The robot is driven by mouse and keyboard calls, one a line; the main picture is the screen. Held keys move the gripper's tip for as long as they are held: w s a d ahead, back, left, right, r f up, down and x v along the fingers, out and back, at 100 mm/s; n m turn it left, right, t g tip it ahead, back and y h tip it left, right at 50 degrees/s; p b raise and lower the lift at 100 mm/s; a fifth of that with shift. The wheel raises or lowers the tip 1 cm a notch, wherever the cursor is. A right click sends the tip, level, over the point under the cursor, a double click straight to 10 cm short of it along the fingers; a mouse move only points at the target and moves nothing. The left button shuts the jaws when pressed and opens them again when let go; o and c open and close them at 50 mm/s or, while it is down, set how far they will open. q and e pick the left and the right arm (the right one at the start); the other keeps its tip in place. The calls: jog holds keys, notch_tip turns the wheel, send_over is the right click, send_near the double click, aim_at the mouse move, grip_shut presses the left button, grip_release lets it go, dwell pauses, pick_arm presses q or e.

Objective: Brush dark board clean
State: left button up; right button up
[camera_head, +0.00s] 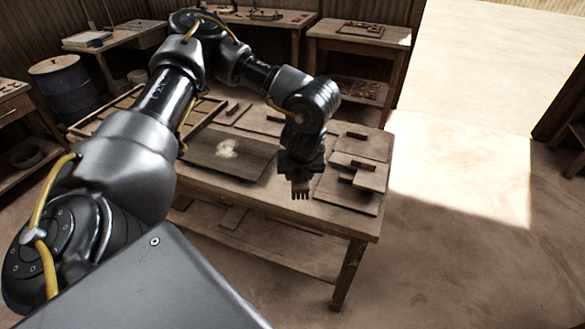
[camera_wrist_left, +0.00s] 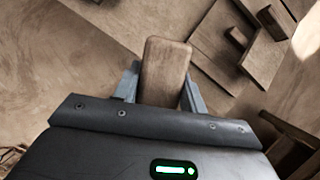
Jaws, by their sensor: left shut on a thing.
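The dark board (camera_head: 232,155) lies flat on the wooden table, left of my left gripper in the head view. A pale dusty patch (camera_head: 228,148) shows near its middle. My left gripper (camera_head: 301,178) is over the table, right of the dark board, with its fingers pointing down. It is shut on a wooden brush, whose handle (camera_wrist_left: 165,72) shows between the fingers in the left wrist view. The brush's lower end (camera_head: 301,190) shows below the gripper in the head view. My right gripper is not in view.
The wooden table (camera_head: 300,218) also carries several boards with small handles, such as the stacked boards (camera_head: 352,188) right of the gripper. A blue barrel (camera_head: 62,84) and side tables stand behind. Open floor (camera_head: 460,240) lies to the right, partly sunlit.

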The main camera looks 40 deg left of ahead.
pick_arm(q)
jog(key=s+d+r+n+g+h, duration=0.1)
jog(key=d+n, duration=0.3)
jog(key=n, duration=0.5)
jog(key=s+d+r+n+g+h, duration=0.1)
jog(key=d+r+n+g, duration=0.3)
jog(key=n, duration=0.5)
jog(key=s+d+r+n+g+h, duration=0.1)
jog(key=s+d+r+n+g, duration=0.2)
jog(key=n, duration=0.6)
jog(key=shift+d, duration=1.2)
